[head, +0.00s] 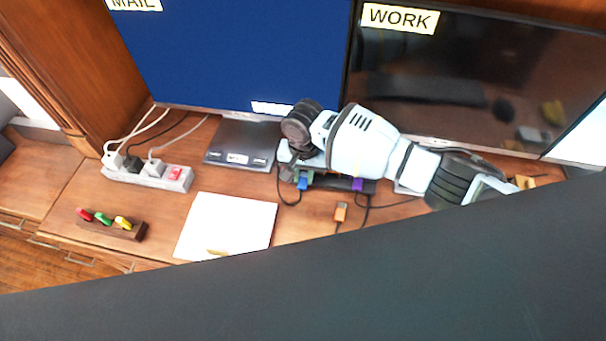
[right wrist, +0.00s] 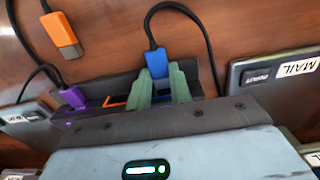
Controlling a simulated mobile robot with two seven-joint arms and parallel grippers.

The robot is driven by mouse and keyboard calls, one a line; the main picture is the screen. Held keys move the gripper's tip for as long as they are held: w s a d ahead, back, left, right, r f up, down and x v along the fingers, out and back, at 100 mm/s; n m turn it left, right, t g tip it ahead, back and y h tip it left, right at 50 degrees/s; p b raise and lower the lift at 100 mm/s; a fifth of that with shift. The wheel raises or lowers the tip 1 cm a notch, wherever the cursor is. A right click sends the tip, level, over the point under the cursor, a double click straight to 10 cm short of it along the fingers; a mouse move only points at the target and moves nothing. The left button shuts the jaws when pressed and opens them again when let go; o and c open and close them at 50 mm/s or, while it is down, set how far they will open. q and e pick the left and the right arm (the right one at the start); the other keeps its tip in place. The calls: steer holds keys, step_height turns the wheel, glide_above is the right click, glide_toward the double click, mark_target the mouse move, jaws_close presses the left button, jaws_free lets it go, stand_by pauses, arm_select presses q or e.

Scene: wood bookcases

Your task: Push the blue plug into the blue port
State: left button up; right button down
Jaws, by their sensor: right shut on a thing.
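The blue plug (head: 303,182) with its black cable is at the left end of the black dock (head: 328,181) in the head view. In the right wrist view the blue plug (right wrist: 156,62) sits between the two green fingers of my right gripper (right wrist: 160,80), which is shut on it. The plug's tip and the blue port are hidden by the fingers, so I cannot tell whether the plug is in the port. A purple plug (right wrist: 73,97) sits at the dock's purple port, beside an orange-rimmed port (right wrist: 115,100). My left gripper is not in view.
A loose orange plug (head: 340,212) lies on the desk in front of the dock. A laptop-like grey box (head: 240,145), white paper (head: 228,222), power strip (head: 150,176) and wooden block with coloured pieces (head: 112,226) lie to the left. Two monitors stand behind.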

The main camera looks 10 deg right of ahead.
mark_target(304, 172)
steer(key=shift+w+d, duration=0.2)
steer(key=shift+w, duration=0.3)
steer(key=shift+w+d, duration=0.2)
steer(key=shift+w, duration=0.3)
steer(key=c, duration=1.2)
jaws_free()
steer(key=shift+w, duration=0.1)
steer(key=shift+d, duration=0.15)
steer(key=r, duration=0.7)
steer(key=shift+a+p, duration=0.2)
steer(key=shift+p, duration=0.2)
steer(key=shift+r, duration=0.45)
steer(key=shift+a+f, duration=0.1)
